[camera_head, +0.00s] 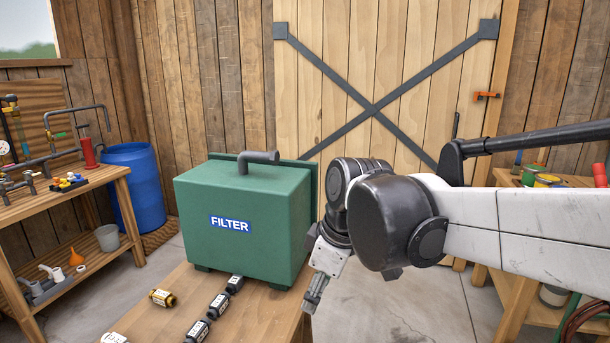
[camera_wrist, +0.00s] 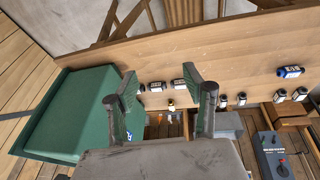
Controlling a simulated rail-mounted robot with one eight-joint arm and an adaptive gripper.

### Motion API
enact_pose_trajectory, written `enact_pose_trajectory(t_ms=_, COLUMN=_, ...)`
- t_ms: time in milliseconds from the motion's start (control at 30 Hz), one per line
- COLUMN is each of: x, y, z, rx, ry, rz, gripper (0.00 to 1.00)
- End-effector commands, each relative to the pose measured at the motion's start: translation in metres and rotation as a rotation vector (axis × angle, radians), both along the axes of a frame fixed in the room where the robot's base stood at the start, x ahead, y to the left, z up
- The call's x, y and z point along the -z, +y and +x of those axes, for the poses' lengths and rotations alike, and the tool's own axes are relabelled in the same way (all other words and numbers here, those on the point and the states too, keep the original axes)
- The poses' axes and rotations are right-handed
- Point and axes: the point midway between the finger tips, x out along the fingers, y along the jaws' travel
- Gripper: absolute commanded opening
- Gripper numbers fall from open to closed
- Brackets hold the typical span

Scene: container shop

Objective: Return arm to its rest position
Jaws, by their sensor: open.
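My arm reaches in from the right in the head view, and my gripper (camera_head: 314,296) hangs at its end, pointing down, beside the right front corner of the wooden table. In the wrist view the two fingers of my gripper (camera_wrist: 160,84) are spread apart with nothing held between them. The green FILTER box (camera_head: 245,250) stands on the table, left of my gripper and apart from it. It also shows tilted at the left of the wrist view (camera_wrist: 75,105).
Several small black-and-white fittings (camera_head: 219,305) and a brass-coloured one (camera_head: 162,298) lie on the wooden table (camera_head: 262,310). A workbench (camera_head: 98,180) and blue barrel (camera_head: 134,185) stand left. Another bench (camera_head: 515,290) is right. The wrist view shows a dark control box (camera_wrist: 281,160).

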Motion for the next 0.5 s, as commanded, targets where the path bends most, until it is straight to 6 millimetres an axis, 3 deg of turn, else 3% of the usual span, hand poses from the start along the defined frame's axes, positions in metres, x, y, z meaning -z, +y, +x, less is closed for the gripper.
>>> enact_pose_trajectory(t_ms=100, x=-0.001, y=-0.035, z=-0.018, rx=0.180, ry=-0.029, rz=0.026, gripper=0.46)
enact_pose_trajectory(t_ms=500, x=0.013, y=-0.129, z=-0.078, rx=0.770, ry=-0.144, rz=0.163, gripper=0.46)
